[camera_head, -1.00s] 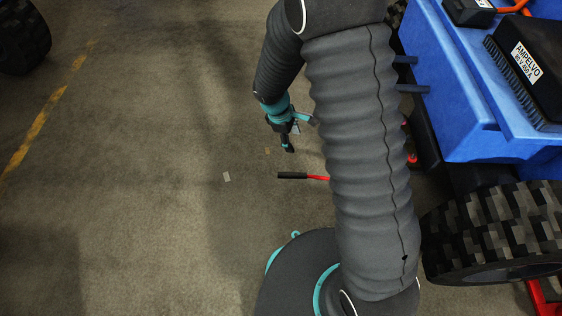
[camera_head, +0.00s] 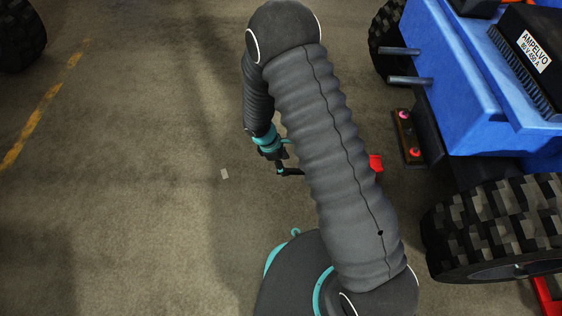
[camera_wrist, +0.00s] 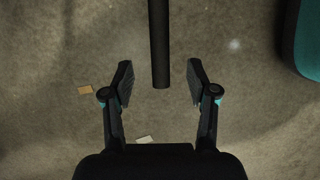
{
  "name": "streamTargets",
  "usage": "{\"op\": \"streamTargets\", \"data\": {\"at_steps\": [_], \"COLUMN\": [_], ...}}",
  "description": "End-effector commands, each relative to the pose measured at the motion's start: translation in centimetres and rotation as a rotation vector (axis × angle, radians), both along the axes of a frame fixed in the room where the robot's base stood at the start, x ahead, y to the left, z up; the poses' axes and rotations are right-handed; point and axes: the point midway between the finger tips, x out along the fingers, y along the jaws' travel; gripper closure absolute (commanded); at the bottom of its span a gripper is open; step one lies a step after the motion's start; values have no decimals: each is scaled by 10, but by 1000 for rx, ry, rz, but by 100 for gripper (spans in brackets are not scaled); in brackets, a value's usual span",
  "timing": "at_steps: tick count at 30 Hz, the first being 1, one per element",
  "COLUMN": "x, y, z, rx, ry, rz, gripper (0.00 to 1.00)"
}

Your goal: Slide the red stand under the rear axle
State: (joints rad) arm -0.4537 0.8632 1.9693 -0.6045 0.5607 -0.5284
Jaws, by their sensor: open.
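The red stand (camera_head: 376,163) shows as a small red part just right of my arm. My arm hides most of it in the head view. Its black handle (camera_wrist: 160,40) points between my fingers in the wrist view, with its end between the two fingertips. My gripper (camera_wrist: 159,78) is open, with a gap on both sides of the handle. In the head view my gripper (camera_head: 284,168) is low over the floor, left of my arm, at the handle's end. The rear axle cannot be made out.
A blue vehicle (camera_head: 470,100) with large black tyres (camera_head: 500,230) fills the right side. Two grey bars stick out from its left side. A dark plate with red knobs (camera_head: 408,138) sits below them. Another red part (camera_head: 545,298) is at the lower right.

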Motion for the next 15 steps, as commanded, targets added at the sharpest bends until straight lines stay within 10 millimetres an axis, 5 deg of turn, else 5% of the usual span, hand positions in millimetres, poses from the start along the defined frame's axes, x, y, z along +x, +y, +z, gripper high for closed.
{"op": "streamTargets", "data": {"at_steps": [15], "x": [-1], "y": [-18], "z": [-51], "rx": [0], "ry": [1], "rz": [0], "gripper": [42]}}
